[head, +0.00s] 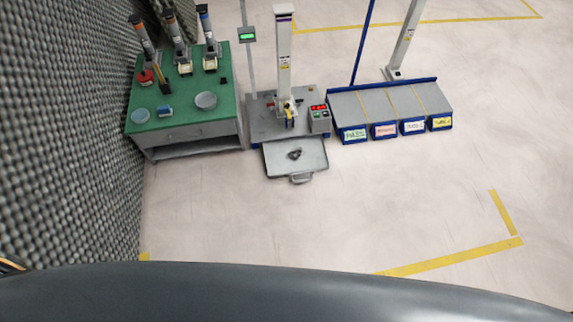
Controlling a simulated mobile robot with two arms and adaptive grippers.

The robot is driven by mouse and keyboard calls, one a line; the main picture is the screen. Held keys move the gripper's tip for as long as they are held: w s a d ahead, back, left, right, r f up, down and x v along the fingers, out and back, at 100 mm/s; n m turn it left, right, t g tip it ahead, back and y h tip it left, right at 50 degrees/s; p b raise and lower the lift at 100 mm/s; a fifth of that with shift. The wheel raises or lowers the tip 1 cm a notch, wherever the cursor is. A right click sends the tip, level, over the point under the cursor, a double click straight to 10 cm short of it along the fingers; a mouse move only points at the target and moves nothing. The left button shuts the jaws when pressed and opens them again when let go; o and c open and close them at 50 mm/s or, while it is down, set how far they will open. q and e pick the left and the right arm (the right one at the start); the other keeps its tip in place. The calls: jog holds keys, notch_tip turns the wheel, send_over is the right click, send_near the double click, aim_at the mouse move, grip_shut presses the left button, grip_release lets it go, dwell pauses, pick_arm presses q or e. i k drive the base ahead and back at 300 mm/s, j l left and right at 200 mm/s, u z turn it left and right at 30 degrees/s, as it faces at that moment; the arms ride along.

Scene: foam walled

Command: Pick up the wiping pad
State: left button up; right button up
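A small blue block (165,112), which looks like the wiping pad, lies on the green top of a workbench (185,122) at the upper left in the head view. It is too small to make out in detail. A flat pale-blue round piece (140,115) lies to its left, and a grey round dish (206,100) is to its right. Neither of my grippers shows in the head view.
Several upright tools (180,50) stand at the bench's back. To its right are a press-like station (284,60) with a pulled-out tray (312,160) and a rack with labelled bins (384,130). A foam wall (70,130) borders the left. The floor in front is clear.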

aim_at(164, 111)
jog(key=u, duration=1.35)
